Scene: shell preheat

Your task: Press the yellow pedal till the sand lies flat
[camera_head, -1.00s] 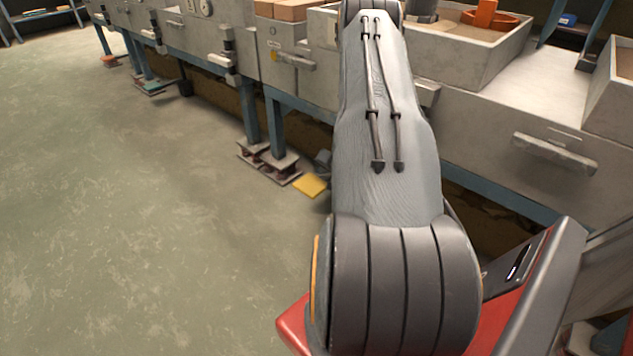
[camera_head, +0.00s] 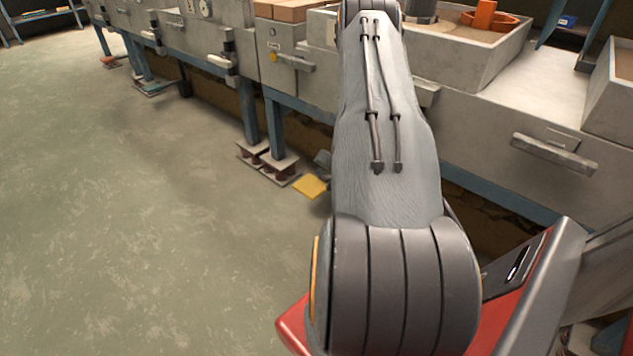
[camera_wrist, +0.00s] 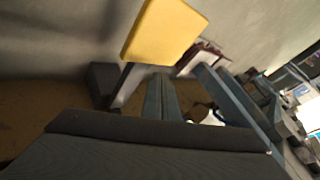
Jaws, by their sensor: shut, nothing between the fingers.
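The yellow pedal (camera_head: 310,186) is a flat plate low at the floor beside the bench legs, just left of my arm in the head view. In the wrist view the yellow pedal (camera_wrist: 164,32) is large at the top centre. My gripper (camera_wrist: 163,78) is shut and empty, its fingertips just below the pedal in that picture. I cannot tell whether they touch it. My arm hides the gripper in the head view. Brown sand (camera_head: 455,32) shows in a grey open box on the bench; how level it lies is unclear.
The long grey bench (camera_head: 490,135) with drawers and blue legs runs across the back. Small plates on springs (camera_head: 281,167) stand by its legs, left of the pedal. An orange part (camera_head: 488,18) sits in the sand box. The green-grey floor (camera_head: 130,220) at left is clear.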

